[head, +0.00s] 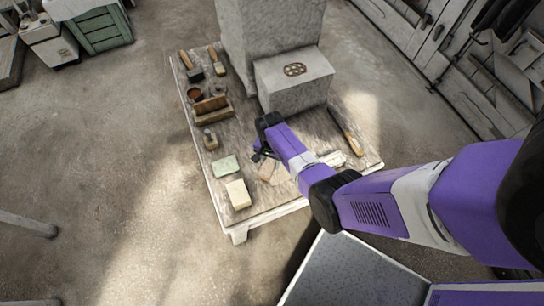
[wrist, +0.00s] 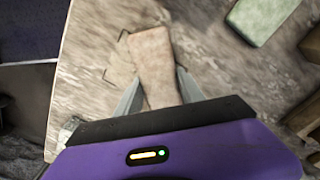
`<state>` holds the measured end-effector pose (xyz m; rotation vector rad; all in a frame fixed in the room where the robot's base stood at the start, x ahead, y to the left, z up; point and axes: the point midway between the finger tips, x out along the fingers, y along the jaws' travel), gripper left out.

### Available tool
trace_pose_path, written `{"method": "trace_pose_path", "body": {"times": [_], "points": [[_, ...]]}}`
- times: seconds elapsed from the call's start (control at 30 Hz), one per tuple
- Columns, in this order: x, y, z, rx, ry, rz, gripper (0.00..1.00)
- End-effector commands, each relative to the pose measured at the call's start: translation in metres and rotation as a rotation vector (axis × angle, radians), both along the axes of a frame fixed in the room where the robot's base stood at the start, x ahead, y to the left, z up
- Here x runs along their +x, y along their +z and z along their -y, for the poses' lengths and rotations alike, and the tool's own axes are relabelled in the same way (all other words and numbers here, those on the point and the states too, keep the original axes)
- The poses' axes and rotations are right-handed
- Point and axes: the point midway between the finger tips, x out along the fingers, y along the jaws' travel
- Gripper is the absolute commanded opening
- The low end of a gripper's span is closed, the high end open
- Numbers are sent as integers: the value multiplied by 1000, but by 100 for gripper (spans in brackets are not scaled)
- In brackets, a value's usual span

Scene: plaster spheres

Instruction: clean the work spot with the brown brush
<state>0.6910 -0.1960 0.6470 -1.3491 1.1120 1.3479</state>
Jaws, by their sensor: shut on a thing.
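My gripper (wrist: 155,98) is shut on a pinkish-brown, block-like thing (wrist: 152,60), which sticks out beyond the fingers. No bristles show on it, so I cannot tell whether it is the brown brush. Thin dark corner marks on the board outline a spot (wrist: 120,72), partly hidden by the held thing. I cannot tell whether the held thing touches the board. In the head view my gripper (head: 260,153) is low over the near part of the wooden board (head: 252,208), mostly hidden by my arm.
A green block (head: 225,166) and a cream block (head: 239,194) lie to the left. Wooden-handled brushes (head: 188,62), a wooden holder (head: 212,110) and a small pot (head: 194,94) line the board's left side. Grey plaster blocks (head: 294,80) stand behind. A wooden-handled tool (head: 348,132) lies right.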

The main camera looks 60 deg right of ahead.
Motion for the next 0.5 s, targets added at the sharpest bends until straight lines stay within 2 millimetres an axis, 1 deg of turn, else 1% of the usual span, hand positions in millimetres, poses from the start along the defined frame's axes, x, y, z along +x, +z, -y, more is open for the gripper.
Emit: {"method": "trace_pose_path", "body": {"times": [0.3,0.5], "points": [[-1,-1,-2,1,0,-1,13],[1,5,6,0,-1,0,13]]}}
